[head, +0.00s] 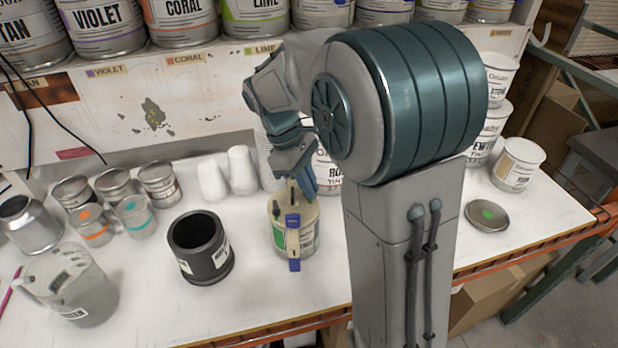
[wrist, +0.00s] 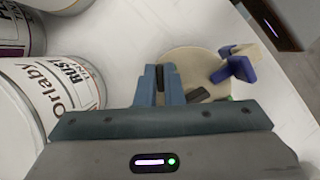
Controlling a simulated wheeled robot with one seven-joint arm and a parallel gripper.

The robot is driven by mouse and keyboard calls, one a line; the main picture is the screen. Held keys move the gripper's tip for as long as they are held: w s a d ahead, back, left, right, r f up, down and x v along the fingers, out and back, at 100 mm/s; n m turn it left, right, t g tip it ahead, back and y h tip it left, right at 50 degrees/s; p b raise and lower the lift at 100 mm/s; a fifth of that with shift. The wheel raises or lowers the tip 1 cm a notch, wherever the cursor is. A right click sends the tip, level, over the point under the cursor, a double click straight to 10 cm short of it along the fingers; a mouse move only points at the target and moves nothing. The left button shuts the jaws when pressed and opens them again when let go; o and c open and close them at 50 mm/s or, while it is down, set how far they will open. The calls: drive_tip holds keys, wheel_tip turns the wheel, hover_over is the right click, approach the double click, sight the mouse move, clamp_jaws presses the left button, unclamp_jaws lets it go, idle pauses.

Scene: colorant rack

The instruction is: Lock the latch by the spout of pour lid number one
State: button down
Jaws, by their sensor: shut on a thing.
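A can (head: 307,240) with a green label and a cream pour lid (head: 275,211) stands on the bench. The lid's cream spout (head: 293,241) faces the head camera, with a blue latch piece (head: 293,220) by it and another blue piece (head: 294,265) at its lower end. The wrist view shows the lid (wrist: 190,65) from above, with the blue latch (wrist: 236,69) at right. My gripper (head: 303,188) is down at the lid's top, behind the spout, shut on some part of it. The held part is hidden, and I cannot tell whether the latch is locked.
A black cup (head: 200,248) and a clear pitcher (head: 67,285) stand to the left. White cans (head: 518,163) stand at right, by a loose lid (head: 487,215). A labelled can (wrist: 62,97) is close to my gripper. The bench front is narrow.

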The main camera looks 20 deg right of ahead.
drive_tip(key=m+y+p, duration=0.1)
drive_tip(key=m, duration=0.1)
drive_tip(key=m+g, duration=0.1)
drive_tip(key=m, duration=0.2)
drive_tip(key=shift+d+r+m+y+p, duration=0.1)
drive_tip(key=shift+m+y+p, duration=0.2)
drive_tip(key=shift+y+p, duration=0.1)
drive_tip(key=shift+m+g+y+p, duration=0.4)
drive_tip(key=shift+m+y, duration=0.5)
drive_tip(key=shift+m, duration=1.4)
drive_tip(key=c, duration=1.5)
unclamp_jaws()
drive_tip(key=shift+c, duration=0.2)
drive_tip(key=shift+w, duration=0.1)
drive_tip(key=v, duration=1.3)
drive_tip(key=shift+r+b, duration=0.3)
drive_tip(key=shift+r, duration=0.05)
drive_tip(key=shift+d, duration=0.2)
